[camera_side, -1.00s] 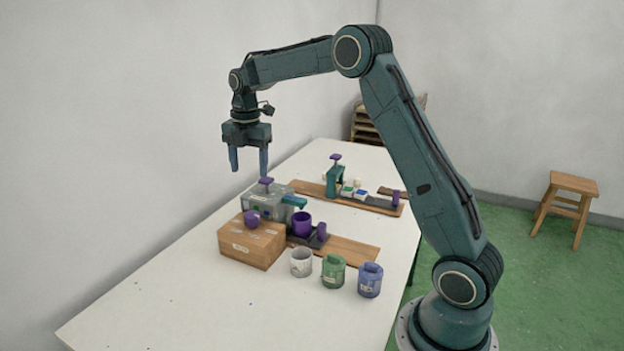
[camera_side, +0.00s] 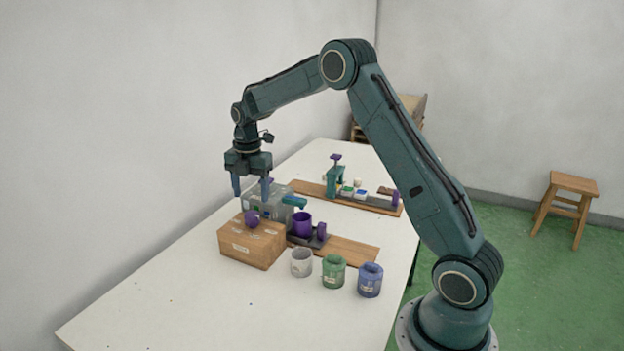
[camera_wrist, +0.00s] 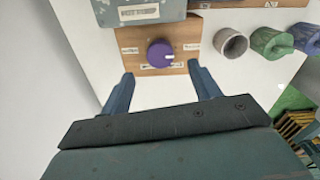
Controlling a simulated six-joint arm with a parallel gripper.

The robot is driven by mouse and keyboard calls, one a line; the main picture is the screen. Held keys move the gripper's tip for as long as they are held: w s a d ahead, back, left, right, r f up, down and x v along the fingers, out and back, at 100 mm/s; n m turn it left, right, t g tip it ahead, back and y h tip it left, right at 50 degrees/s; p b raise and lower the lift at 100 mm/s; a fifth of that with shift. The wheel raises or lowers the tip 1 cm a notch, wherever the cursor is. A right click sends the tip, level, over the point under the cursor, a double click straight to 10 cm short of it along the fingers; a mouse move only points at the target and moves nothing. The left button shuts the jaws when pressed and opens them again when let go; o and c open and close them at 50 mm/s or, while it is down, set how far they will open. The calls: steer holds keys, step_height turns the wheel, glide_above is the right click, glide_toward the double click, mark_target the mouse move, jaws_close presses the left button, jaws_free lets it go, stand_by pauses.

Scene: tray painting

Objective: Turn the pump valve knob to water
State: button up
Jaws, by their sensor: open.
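The pump valve knob (camera_wrist: 160,53) is round and purple with a white mark pointing to the right in the wrist view. It sits on a wooden box (camera_wrist: 190,60) with small labels around it, too small to read. In the side view the knob (camera_side: 252,218) is on top of the wooden box (camera_side: 250,244). My gripper (camera_side: 252,192) is open and empty, pointing down above and behind the knob, near the grey pump box (camera_side: 268,203). In the wrist view my open gripper (camera_wrist: 162,88) has its fingers either side below the knob, not touching it.
A purple cup (camera_side: 301,224) stands under the pump's green spout. A white cup (camera_side: 301,262), a green jar (camera_side: 333,271) and a blue jar (camera_side: 370,280) stand in front. A second station with a press (camera_side: 336,182) is farther back. The table's near left is clear.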

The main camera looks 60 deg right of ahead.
mark_target(252, 214)
steer(key=shift+f, duration=3.4)
steer(key=shift+c, duration=0.2)
steer(key=c, duration=0.9)
